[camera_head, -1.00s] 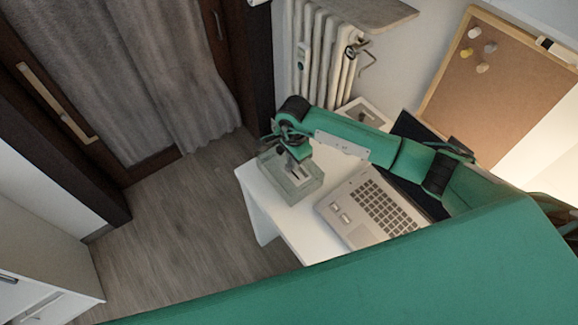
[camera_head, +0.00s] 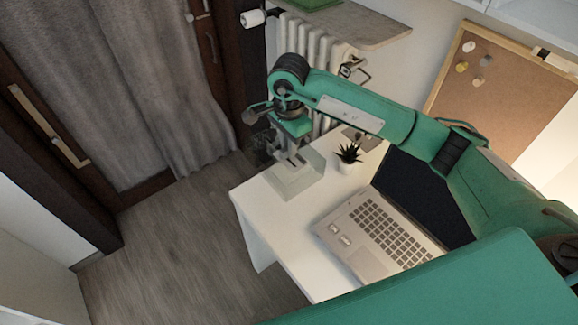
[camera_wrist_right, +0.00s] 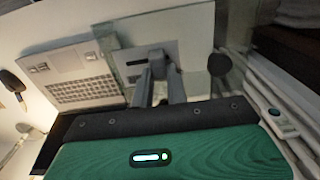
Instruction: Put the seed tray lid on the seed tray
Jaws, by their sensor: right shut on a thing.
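The seed tray lid (camera_head: 297,184) is a clear, see-through box shape over the left end of the white desk. My right gripper (camera_head: 291,158) is shut on it from above. In the right wrist view, the fingers (camera_wrist_right: 158,82) reach to the lid's middle, and its clear edge (camera_wrist_right: 118,62) stands out against the desk. The gap under the lid is hard to judge. A green flat thing (camera_head: 312,3), perhaps the seed tray, lies on the shelf above the radiator, cut off by the top edge. My left gripper is not in view.
An open laptop (camera_head: 370,235) and a small potted plant (camera_head: 348,160) stand on the desk (camera_head: 262,215) right of the lid. The radiator (camera_head: 305,42) and grey shelf (camera_head: 350,24) are behind. A corkboard (camera_head: 497,85) hangs at right. Floor is clear at left.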

